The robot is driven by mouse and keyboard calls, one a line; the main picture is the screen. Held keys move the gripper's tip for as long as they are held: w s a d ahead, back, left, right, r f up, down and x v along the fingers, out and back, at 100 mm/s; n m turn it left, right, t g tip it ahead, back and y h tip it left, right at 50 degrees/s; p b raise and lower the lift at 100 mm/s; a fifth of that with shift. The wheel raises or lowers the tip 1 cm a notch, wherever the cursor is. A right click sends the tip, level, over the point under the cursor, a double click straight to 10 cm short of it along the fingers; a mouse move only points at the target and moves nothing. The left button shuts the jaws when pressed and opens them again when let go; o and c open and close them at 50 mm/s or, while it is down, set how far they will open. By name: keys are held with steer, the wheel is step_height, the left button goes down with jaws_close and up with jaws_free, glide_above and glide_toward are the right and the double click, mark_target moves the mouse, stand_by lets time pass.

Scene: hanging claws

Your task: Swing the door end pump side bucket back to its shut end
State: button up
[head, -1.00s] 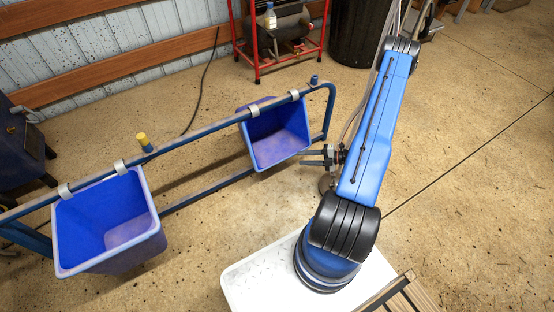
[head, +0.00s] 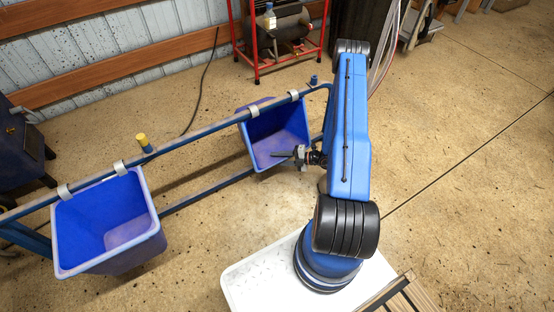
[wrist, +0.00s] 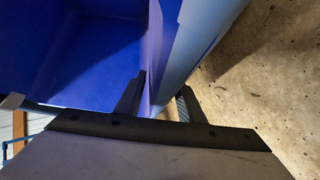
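Two blue buckets hang by grey clips from a blue rail (head: 205,132). The right bucket (head: 262,128) is tilted with its open mouth towards me. The left bucket (head: 105,220) hangs nearer, also mouth towards me. My gripper (head: 284,154) is at the lower right part of the right bucket's rim. In the wrist view my gripper (wrist: 162,88) is open, its fingers apart on either side of a blue bucket wall (wrist: 160,62). The left finger is on the inner side and the right finger outside. I cannot tell whether either finger touches the wall.
A red rack (head: 277,40) with a dark tank stands behind. A dark blue machine (head: 22,145) is at left. Floor on the right is clear.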

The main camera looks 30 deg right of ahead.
steer(key=shift+w+a+f, duration=0.1)
steer(key=shift+w+a, duration=0.05)
steer(key=shift+a, duration=0.05)
jaws_close()
